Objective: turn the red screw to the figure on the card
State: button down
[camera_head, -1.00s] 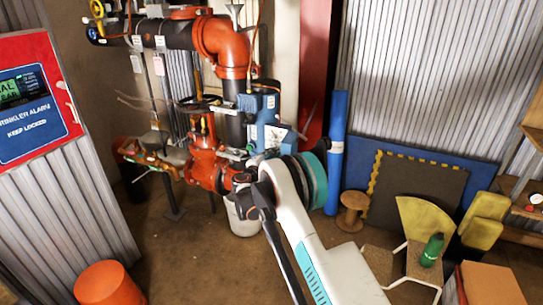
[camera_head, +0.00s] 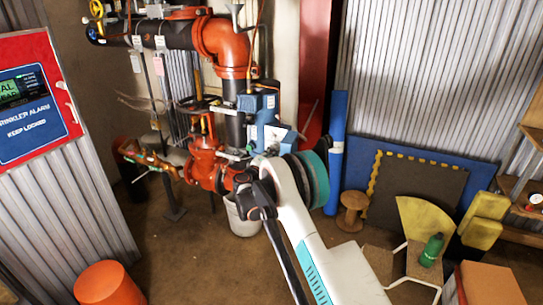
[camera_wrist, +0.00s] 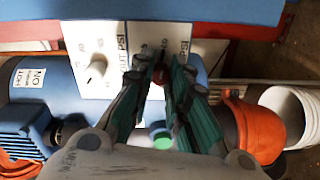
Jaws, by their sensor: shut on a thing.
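In the wrist view my gripper (camera_wrist: 161,84) has its green-padded fingers closed around the red screw (camera_wrist: 160,73). Only a small bit of red shows between the fingertips. Behind the fingers is a white scale plate (camera_wrist: 180,40) with figures and the letters PSI, upside down here; the fingers cover part of it. In the head view the blue box (camera_head: 262,103) stands on the pipework, and my arm hides the fingertips. I cannot pick out the card with its figure for certain.
Left of the screw is a second white dial with a pointer knob (camera_wrist: 97,70). A blue cylindrical housing (camera_wrist: 45,85) lies below it. A red valve (camera_head: 205,165) and a white bucket (camera_head: 240,215) are close to the arm. The floor (camera_head: 190,260) in front is clear.

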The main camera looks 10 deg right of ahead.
dwell(0.4)
jog(key=c, duration=1.5)
grip_release()
jog(key=shift+s, duration=0.1)
jog(key=v, duration=1.2)
